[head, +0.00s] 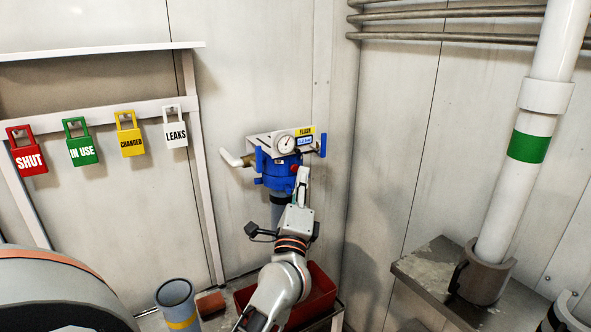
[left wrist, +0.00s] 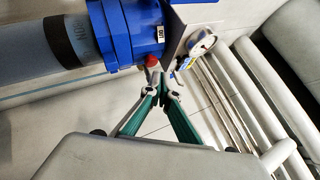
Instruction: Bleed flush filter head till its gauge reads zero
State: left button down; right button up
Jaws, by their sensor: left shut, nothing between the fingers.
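The flush filter head (head: 275,183) is blue and stands at the back wall under a plate with a yellow FLUSH label (head: 305,130). A round white gauge (head: 286,143) is on the plate; it also shows in the left wrist view (left wrist: 203,43), its reading too small to tell. A red knob (head: 294,168) sits on the front of the head; it also shows in the left wrist view (left wrist: 151,60). My left gripper (left wrist: 162,76) is shut and empty, its tips close by the knob; I cannot tell whether they touch. My right gripper is not in view.
Red, green, yellow and white tags (head: 176,133) hang from a rail at the left. A red bin (head: 318,297) stands below my left arm, with a grey-blue tube (head: 178,302) left of it. A white pipe (head: 518,180) rises from a ledge at the right.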

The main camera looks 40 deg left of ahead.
pick_arm(q)
jog(key=shift+a, duration=0.15)
jog(key=shift+w+a, duration=0.15)
jog(key=shift+a, duration=0.15)
jog(key=shift+w+a, duration=0.2)
jog(key=shift+a, duration=0.2)
dwell(2.2)
jog(key=shift+s+d, duration=0.1)
jog(key=shift+d, duration=0.05)
dwell(1.2)
jog(key=shift+s+d+b, duration=0.25)
jog(key=shift+d+b, duration=0.05)
jog(key=shift+d, duration=0.4)
jog(key=d, duration=0.1)
jog(key=s+d, duration=0.1)
jog(key=d, duration=0.1)
jog(key=s+d+b, duration=0.1)
jog(key=shift+d, duration=0.3)
dwell(0.5)
